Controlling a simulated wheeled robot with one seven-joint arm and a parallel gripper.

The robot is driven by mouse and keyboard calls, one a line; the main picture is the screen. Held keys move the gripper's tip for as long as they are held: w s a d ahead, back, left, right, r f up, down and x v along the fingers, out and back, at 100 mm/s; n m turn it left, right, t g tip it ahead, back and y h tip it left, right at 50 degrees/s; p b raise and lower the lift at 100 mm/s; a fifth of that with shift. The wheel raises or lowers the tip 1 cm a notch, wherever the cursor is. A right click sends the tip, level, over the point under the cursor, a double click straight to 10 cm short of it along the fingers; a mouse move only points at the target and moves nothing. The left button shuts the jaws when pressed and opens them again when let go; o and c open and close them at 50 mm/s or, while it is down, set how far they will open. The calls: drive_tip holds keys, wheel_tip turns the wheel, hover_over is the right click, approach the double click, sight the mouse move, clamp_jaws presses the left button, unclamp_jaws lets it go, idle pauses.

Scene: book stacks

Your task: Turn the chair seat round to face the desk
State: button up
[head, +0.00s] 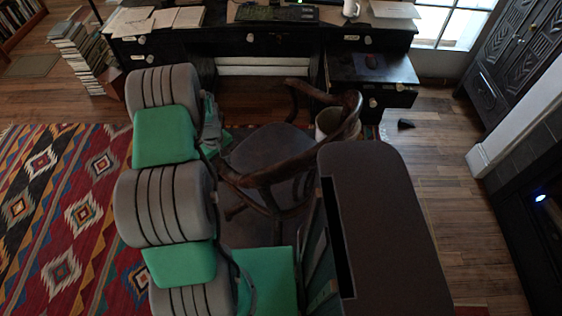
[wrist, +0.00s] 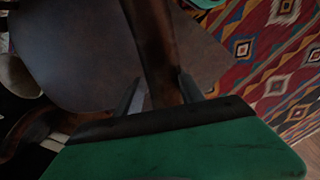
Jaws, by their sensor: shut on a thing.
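The chair is dark wood with a bent, curved back rail (head: 330,143) and a grey-brown seat (head: 262,150). It stands in front of the black desk (head: 260,38). Its back is on the right and near side, and the seat's open side points mostly left in the head view. In the wrist view my gripper (wrist: 160,92) has one finger on each side of a dark wooden bar of the chair (wrist: 152,42) and is shut on it. The seat (wrist: 80,50) lies beyond the bar.
A patterned red rug (head: 62,215) lies at the left. Stacked books (head: 85,55) stand left of the desk. A bin (head: 330,122) is close behind the chair.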

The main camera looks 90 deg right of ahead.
drive_tip(key=c, duration=0.7)
drive_tip(key=d+b, duration=0.1)
drive_tip(key=w+d+m+b, duration=0.1)
drive_tip(key=d+b, duration=0.1)
drive_tip(key=shift+w+d+f+m, duration=0.15)
drive_tip(key=shift+w+f+m, duration=0.05)
drive_tip(key=shift+w+m, duration=0.15)
drive_tip(key=shift+c, duration=0.2)
drive_tip(key=shift+w+d+m+b, duration=0.3)
drive_tip(key=shift+d+b, duration=0.15)
drive_tip(key=shift+d, duration=0.25)
drive_tip(key=shift+w+d+r, duration=0.15)
drive_tip(key=shift+d+r, duration=0.05)
drive_tip(key=shift+d+f, duration=0.1)
drive_tip(key=shift+w+d+f+m+b, duration=0.2)
drive_tip(key=shift+d+m+b, duration=0.25)
drive_tip(key=shift+d+b, duration=0.3)
drive_tip(key=shift+w+d+r+m+b, duration=0.1)
drive_tip(key=shift+w+d+m+b, duration=0.15)
drive_tip(key=shift+d+b, duration=0.3)
drive_tip(key=shift+w+d+r+m+b, duration=0.1)
drive_tip(key=shift+d+m+b, duration=0.3)
drive_tip(key=shift+d, duration=0.3)
drive_tip(key=shift+w+d+r+m+b, duration=0.1)
drive_tip(key=shift+w+d+m+b, duration=0.15)
drive_tip(key=shift+d+b, duration=0.3)
